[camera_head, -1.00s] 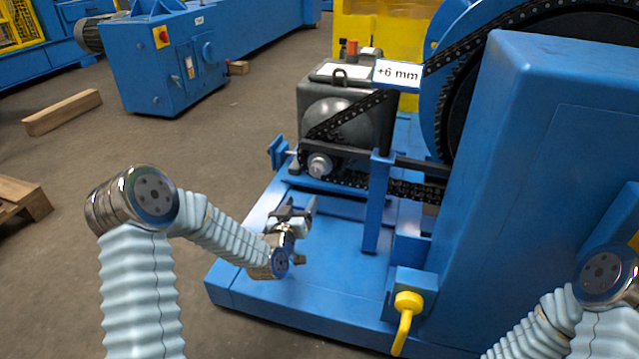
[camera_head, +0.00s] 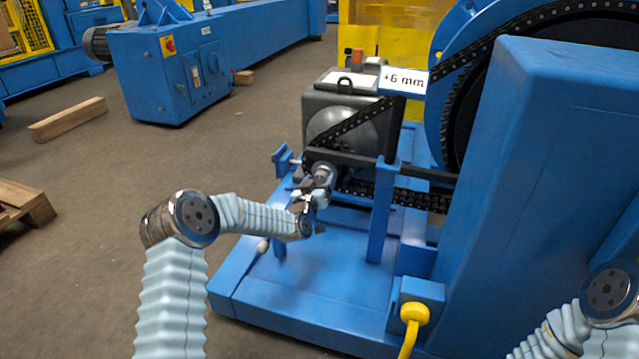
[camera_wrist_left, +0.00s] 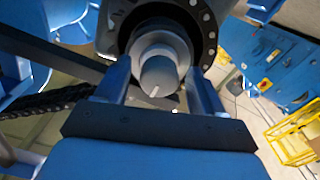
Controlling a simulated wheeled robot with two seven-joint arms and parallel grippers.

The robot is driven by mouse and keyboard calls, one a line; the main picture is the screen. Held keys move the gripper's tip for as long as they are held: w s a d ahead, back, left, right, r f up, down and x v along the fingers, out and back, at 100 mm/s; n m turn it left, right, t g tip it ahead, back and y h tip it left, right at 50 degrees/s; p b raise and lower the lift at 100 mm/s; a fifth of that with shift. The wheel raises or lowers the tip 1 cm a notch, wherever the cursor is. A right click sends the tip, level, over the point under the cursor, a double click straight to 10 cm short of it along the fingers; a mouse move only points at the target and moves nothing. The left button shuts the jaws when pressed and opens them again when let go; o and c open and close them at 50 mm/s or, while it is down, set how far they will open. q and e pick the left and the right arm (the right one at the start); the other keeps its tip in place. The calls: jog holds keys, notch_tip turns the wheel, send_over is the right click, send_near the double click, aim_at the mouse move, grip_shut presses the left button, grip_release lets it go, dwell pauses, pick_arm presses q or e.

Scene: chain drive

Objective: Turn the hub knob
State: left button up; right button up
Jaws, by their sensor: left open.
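The hub knob (camera_wrist_left: 159,76) is a grey cylinder with a white mark on its end face, in the middle of the left wrist view. It sits in front of a light ring and a dark disc with holes. My left gripper (camera_wrist_left: 160,85) is open, with one finger on each side of the knob; I cannot tell whether they touch it. In the head view my left gripper (camera_head: 318,192) is at the small hub (camera_head: 324,172) under the chain and partly covers it. My right arm shows at the lower right, but its gripper is out of view.
The black chain (camera_head: 350,125) runs from the hub up to the large wheel at right. A "+6 mm" sign (camera_head: 404,80) stands above. A blue post (camera_head: 383,212) rises right of my left gripper. A yellow handle (camera_head: 413,318) is at the front. The blue base plate (camera_head: 290,280) is mostly clear.

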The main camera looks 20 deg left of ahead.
pick_arm(q)
jog(key=c, duration=1.1)
jog(key=shift+o, duration=0.2)
